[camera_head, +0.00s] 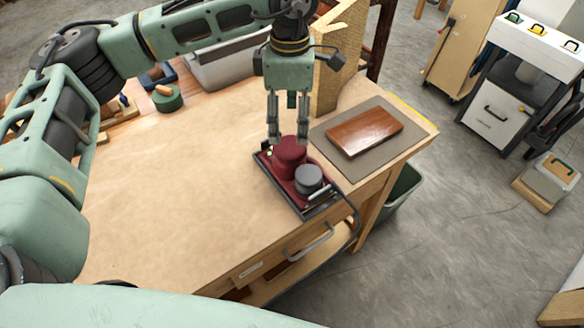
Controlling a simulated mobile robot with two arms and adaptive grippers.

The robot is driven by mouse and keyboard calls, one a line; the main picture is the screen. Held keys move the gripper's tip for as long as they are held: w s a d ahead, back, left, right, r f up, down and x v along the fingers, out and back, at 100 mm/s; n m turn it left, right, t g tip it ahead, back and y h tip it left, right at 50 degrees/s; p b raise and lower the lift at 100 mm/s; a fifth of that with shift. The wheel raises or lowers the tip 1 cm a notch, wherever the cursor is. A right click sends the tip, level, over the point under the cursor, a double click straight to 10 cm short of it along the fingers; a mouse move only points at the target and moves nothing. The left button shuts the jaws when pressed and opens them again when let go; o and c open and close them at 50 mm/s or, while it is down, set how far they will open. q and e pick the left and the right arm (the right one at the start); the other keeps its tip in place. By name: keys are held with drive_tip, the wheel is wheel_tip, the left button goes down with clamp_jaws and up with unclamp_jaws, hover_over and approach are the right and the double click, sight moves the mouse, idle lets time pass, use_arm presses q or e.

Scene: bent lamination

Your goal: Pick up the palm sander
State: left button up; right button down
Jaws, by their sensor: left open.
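The palm sander (291,160) is dark red with a grey round cap and a flat dark base. It rests on the wooden workbench near its right front edge, with its cord hanging over that edge. My left gripper (288,138) points down over the sander's red top, with one finger on each side of its far part. The gripper is open. I cannot tell whether the fingers touch the sander. My right gripper is not in view.
A reddish-brown wood block (364,131) lies on a grey mat (338,151) right of the sander. An upright wooden board (340,50) stands behind. A grey bin (222,67) and a green tape roll (168,98) sit at the back. The bench's left middle (170,190) is clear.

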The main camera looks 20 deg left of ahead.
sight(290, 144)
use_arm(q)
drive_tip(key=shift+s+f+p, duration=0.15)
drive_tip(key=shift+f+p, duration=0.2)
drive_tip(key=shift+f, duration=0.5)
wheel_tip(290, 144, down, 5)
drive_tip(key=shift+s+r+p, duration=0.1)
drive_tip(key=shift+r+p, duration=0.1)
drive_tip(key=shift+p, duration=1.05)
drive_tip(key=shift+f, duration=0.45)
drive_tip(key=c, duration=1.5)
drive_tip(key=shift+r, duration=0.1)
drive_tip(key=shift+c, duration=0.5)
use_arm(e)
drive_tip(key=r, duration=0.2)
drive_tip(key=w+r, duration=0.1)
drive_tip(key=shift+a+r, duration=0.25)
use_arm(q)
drive_tip(key=shift+r, duration=0.1)
